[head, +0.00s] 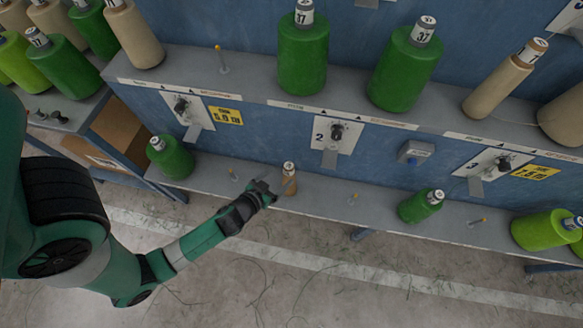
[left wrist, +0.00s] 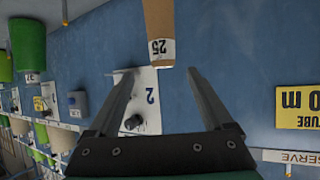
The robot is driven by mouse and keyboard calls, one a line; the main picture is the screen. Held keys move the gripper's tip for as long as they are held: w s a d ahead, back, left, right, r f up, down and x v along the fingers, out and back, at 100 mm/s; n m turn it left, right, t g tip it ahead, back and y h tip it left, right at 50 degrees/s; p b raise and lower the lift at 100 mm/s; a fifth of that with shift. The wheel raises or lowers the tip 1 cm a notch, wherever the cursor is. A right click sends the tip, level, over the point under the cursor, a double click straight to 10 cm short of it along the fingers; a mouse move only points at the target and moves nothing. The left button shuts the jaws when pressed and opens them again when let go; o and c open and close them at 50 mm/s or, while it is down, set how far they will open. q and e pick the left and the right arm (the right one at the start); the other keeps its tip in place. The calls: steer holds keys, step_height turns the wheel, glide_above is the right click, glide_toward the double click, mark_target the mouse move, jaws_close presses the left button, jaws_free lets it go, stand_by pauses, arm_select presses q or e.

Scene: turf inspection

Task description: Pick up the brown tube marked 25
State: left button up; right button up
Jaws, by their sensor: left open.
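The brown tube marked 25 (head: 289,182) stands upright on the lower grey shelf, below the panel numbered 2. It has a white label band near its top. In the left wrist view the tube (left wrist: 159,22) appears upside down, with the number 25 readable on its band. My left gripper (head: 266,190) is open and empty just left of the tube. In the left wrist view my gripper's fingers (left wrist: 161,73) are spread, and the tube lies just beyond the tips, in line with the gap. My right gripper is not in view.
Bare pegs (head: 233,175) and (head: 353,198) flank the tube along the lower shelf (head: 325,196). Green spools stand at its left (head: 170,157) and right (head: 419,206). The upper ledge (head: 255,82) carries large green cones (head: 303,55) above. Panel 2 (head: 337,133) has a protruding knob.

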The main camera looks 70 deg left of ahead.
mark_target(287, 170)
arm_select(q)
steer(key=b+x, duration=0.1)
steer(key=x, duration=0.5)
steer(key=b+x, duration=0.1)
steer(key=x, duration=0.4)
steer(key=shift+s+a+r+b, duration=0.1)
steer(key=shift+a+b, duration=0.15)
steer(key=shift+b, duration=0.1)
jaws_close()
